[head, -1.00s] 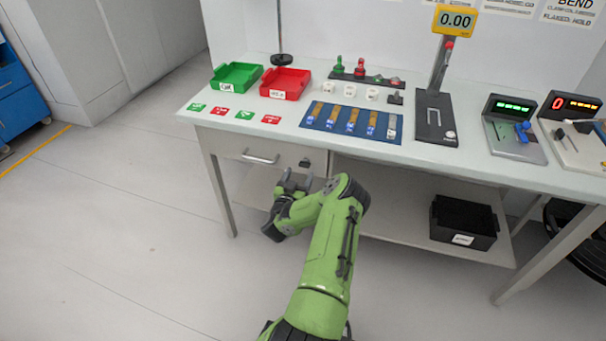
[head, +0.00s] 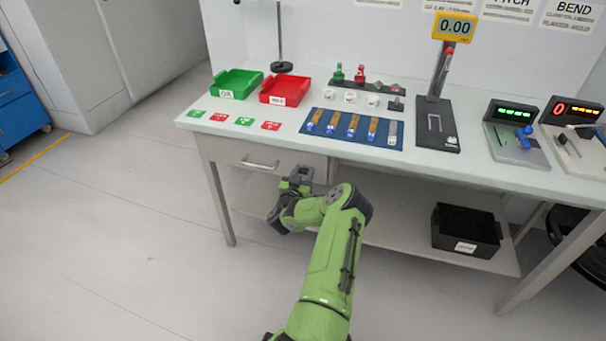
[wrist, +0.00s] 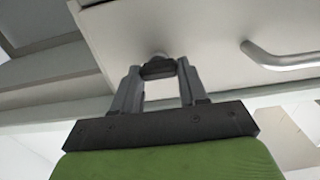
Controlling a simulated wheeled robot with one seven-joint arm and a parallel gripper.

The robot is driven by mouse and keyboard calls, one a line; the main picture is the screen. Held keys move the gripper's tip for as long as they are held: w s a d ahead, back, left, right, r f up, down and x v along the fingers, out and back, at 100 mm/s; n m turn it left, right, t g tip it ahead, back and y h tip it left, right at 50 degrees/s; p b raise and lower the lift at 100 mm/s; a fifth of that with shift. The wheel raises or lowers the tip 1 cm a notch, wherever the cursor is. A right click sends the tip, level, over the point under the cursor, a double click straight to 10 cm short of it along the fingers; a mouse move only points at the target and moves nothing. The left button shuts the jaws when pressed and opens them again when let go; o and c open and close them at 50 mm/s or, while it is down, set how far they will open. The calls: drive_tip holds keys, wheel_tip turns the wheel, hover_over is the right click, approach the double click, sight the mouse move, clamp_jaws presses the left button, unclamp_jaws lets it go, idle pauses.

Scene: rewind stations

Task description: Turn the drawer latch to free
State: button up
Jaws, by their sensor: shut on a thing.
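The drawer (head: 245,150) is under the left end of the table, with a bar handle (head: 260,164) on its front. In the wrist view the drawer front (wrist: 215,45) fills the upper part, with the handle (wrist: 280,58) at the right. My gripper (head: 299,175) is at the right side of the drawer front. Its fingers (wrist: 158,80) are shut on the small dark drawer latch (wrist: 158,67). In the head view the latch is hidden behind my gripper. The latch's turn angle is hard to tell.
The white table (head: 460,165) stands above my arm. It carries a green tray (head: 237,84), a red tray (head: 285,86) and a blue mat (head: 325,131) with several strips. A black bin (head: 466,231) is on the lower shelf at the right. The floor on the left is clear.

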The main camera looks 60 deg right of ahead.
drive_tip(key=shift+m+p, duration=0.3)
drive_tip(key=m+p, duration=0.2)
drive_tip(key=m, duration=0.1)
drive_tip(key=shift+s+r, duration=0.1)
drive_tip(key=m+p, duration=0.1)
drive_tip(key=m, duration=0.4)
drive_tip(key=shift+s+p, duration=0.1)
drive_tip(key=shift+p, duration=0.3)
drive_tip(key=m, duration=0.4)
drive_tip(key=shift+f+m, duration=0.3)
drive_tip(key=m, duration=0.4)
drive_tip(key=shift+s+f+m, duration=0.1)
drive_tip(key=shift+m, duration=0.2)
drive_tip(key=o, duration=1.1)
drive_tip(key=shift+c, duration=0.2)
